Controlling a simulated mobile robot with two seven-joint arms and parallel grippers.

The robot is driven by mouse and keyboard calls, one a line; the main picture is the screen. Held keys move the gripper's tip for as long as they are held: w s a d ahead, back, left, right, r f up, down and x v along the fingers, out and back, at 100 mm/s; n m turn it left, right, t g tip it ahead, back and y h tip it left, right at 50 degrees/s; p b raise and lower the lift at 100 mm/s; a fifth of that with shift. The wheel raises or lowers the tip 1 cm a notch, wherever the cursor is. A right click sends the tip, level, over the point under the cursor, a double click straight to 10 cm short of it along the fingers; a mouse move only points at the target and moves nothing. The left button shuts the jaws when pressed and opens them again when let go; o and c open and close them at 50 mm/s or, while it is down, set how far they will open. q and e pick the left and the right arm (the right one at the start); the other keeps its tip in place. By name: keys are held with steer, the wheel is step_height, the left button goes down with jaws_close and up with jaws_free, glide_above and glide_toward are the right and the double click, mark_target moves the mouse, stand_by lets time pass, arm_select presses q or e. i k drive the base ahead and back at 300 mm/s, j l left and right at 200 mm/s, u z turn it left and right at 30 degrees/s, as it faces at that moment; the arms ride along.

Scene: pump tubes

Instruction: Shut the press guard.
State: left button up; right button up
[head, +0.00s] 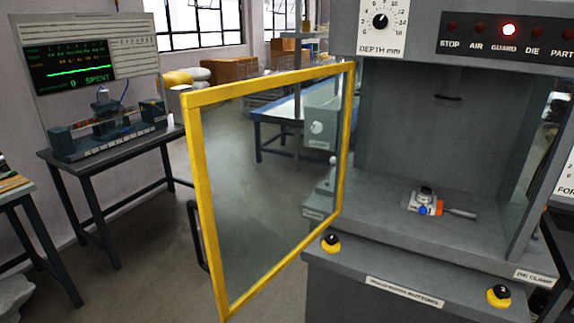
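The press guard (210,205) is a clear panel in a yellow frame. It stands open, swung out to the left of the press (420,180), with its right edge at the press's left side. A dark bar handle (194,237) shows at the guard's left, outer edge. The press opening is uncovered. Neither of my grippers is in the head view.
Two yellow-based black buttons (331,243) sit on the front ledge. A dark bench (105,148) with a machine and screen stands at left. Floor shows between bench and guard.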

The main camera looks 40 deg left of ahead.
mark_target(191, 102)
steer(key=k+j+z, duration=0.1)
steer(key=j, duration=0.35)
steer(key=k+j+z, duration=0.1)
steer(key=j, duration=0.35)
steer(key=k+j+z, duration=0.15)
steer(key=j, duration=0.75)
steer(key=i+j, duration=0.15)
steer(key=j, duration=0.25)
steer(key=i+j+z, duration=0.15)
steer(key=j, duration=0.3)
steer(key=i+j, duration=0.1)
steer(key=j, duration=0.3)
steer(key=k+j+z, duration=0.1)
steer(key=j, duration=0.2)
steer(key=k+j, duration=0.15)
steer(key=j+z, duration=0.05)
steer(key=j, duration=0.05)
